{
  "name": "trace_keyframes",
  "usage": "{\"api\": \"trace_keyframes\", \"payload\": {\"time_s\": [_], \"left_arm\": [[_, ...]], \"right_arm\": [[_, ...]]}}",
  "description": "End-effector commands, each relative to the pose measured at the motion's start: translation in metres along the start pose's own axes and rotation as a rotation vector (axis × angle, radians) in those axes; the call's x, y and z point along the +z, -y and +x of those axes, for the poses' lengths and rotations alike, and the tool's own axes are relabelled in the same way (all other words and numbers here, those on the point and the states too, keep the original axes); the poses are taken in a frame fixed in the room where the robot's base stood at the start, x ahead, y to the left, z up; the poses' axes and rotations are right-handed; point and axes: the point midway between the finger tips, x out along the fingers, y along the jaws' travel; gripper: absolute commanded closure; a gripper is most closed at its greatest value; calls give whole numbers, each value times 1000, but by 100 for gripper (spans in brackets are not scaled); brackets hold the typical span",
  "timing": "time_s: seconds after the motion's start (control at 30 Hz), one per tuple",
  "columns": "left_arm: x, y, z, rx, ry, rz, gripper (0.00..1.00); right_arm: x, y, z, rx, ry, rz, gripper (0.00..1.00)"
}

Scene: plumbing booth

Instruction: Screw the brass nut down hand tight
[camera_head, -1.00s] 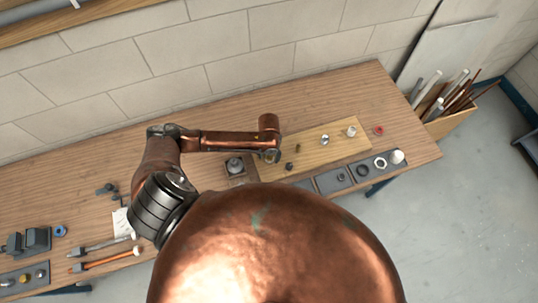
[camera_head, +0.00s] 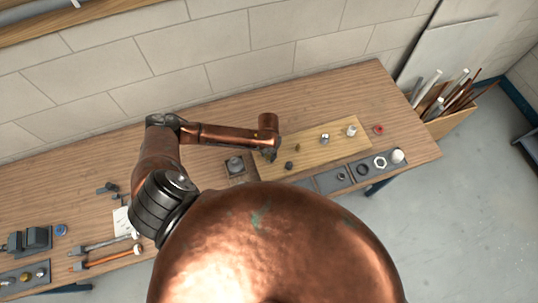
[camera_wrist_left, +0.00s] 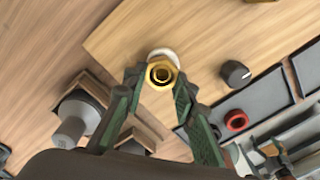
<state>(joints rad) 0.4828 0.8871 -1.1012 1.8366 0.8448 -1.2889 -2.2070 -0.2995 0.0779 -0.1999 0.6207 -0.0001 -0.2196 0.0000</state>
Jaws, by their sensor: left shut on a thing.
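The brass nut (camera_wrist_left: 162,73) is a gold hexagonal ring with a dark bore, near the top middle of the left wrist view. A whitish round part shows just behind it. The two green-sided fingers of my left gripper (camera_wrist_left: 158,78) are shut on the nut from both sides. In the head view my left gripper (camera_head: 270,156) is small and dark, over the left part of the pale wooden board (camera_head: 310,150). The nut cannot be made out there, and its thread is hidden. My right gripper is not in view.
A grey fitting (camera_head: 235,164) sits in a wooden holder left of the gripper. A dark knob (camera_wrist_left: 235,73) is on the board beside the nut. Metal fittings (camera_head: 325,138) stand farther right. Grey trays (camera_head: 330,181) line the front edge, and a red ring (camera_head: 378,129) lies at the right.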

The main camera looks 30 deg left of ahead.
Motion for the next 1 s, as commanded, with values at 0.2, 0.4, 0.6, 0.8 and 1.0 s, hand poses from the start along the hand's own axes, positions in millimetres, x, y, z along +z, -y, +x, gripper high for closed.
{"api": "trace_keyframes", "payload": {"time_s": [0.2,0.4,0.6,0.8,1.0], "left_arm": [[0,-1,0,-1,1,178,99],[0,0,0,-2,1,180,73],[0,0,0,-2,1,179,59],[0,0,0,-2,1,178,54],[0,0,0,-1,1,177,45]], "right_arm": [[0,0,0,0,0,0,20],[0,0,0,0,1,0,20],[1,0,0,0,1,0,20],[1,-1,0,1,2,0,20],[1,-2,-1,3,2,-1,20]]}}
